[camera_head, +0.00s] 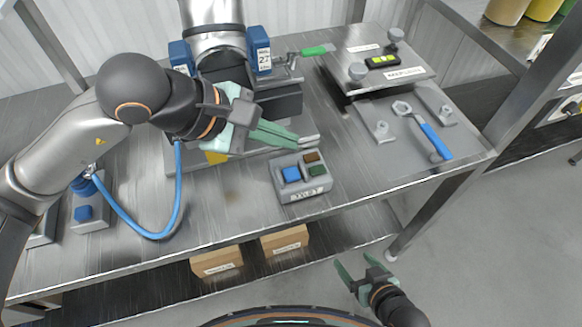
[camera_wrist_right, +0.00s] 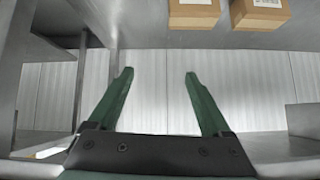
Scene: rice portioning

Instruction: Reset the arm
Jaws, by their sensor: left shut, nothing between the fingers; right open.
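My left gripper (camera_head: 308,141) has green fingers. It is shut and empty above the metal bench, just behind a grey button box (camera_head: 304,194) with a blue button and smaller brown and green ones. My left arm reaches across from the left over the bench. My right gripper (camera_head: 356,268) is low in front of the bench, at the lower right in the head view. It is open and empty. Its two green fingers (camera_wrist_right: 158,75) stand apart in the right wrist view, with nothing between them.
The metal bench (camera_head: 240,215) has a blue hose and machine on it. A blue-handled wrench (camera_head: 434,140) lies on a plate at the right. Two cardboard boxes (camera_head: 216,262) (camera_head: 285,241) sit on the lower shelf. A bench leg (camera_head: 432,200) stands near my right gripper. Open floor lies to the right.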

